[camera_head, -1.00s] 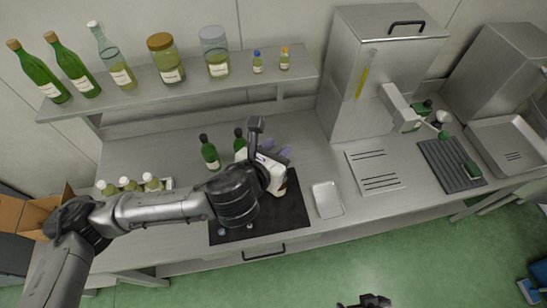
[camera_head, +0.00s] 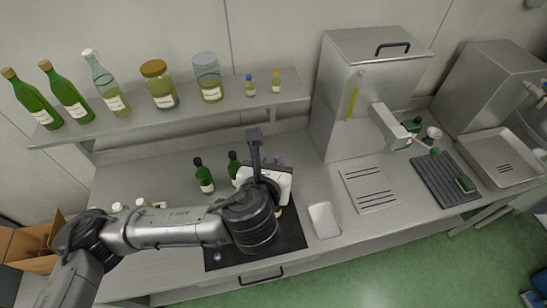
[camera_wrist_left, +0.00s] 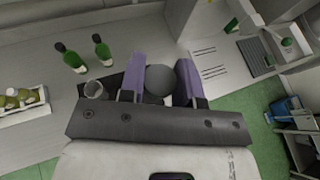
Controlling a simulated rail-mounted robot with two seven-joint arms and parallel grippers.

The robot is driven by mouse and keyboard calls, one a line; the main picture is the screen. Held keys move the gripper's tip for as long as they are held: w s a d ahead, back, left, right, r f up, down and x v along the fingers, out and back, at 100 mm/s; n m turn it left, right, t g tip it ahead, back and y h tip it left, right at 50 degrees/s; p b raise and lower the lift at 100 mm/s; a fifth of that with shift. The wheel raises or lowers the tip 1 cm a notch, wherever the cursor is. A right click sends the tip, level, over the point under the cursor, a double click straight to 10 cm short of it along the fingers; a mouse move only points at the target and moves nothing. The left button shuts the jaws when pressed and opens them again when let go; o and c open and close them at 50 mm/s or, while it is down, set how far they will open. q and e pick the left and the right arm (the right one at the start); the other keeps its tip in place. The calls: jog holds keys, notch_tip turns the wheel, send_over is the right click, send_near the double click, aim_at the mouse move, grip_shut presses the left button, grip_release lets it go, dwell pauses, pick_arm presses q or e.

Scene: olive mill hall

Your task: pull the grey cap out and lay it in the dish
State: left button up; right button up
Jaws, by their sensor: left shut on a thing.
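A round grey cap (camera_wrist_left: 160,80) sits between the purple fingers of my left gripper (camera_wrist_left: 161,64) in the left wrist view. The gripper is shut on it. In the head view the left gripper (camera_head: 272,160) is over the back part of the black mat (camera_head: 284,236), and its own wrist hides the cap. What is under the cap is hidden, so I cannot tell whether it is clear of its seat. The pale rectangular dish (camera_head: 323,220) lies on the bench just right of the mat and looks empty. My right gripper is not in view.
Two dark green bottles (camera_head: 203,176) stand behind the mat, left of the gripper. A clear glass (camera_wrist_left: 93,89) stands near them in the wrist view. A shelf (camera_head: 190,109) with bottles and jars overhangs the back. A steel machine (camera_head: 365,90) stands to the right.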

pick_arm(q)
jog(key=s+a+f+m+g+h, duration=0.2)
jog(key=a+f+m+g+h, duration=0.2)
jog(key=f+m+g+h, duration=0.5)
jog(key=shift+s+a+f+m+g+h, duration=0.35)
jog(key=shift+m+g+h, duration=0.9)
jog(key=shift+m, duration=1.75)
jog(key=shift+g+y, duration=0.35)
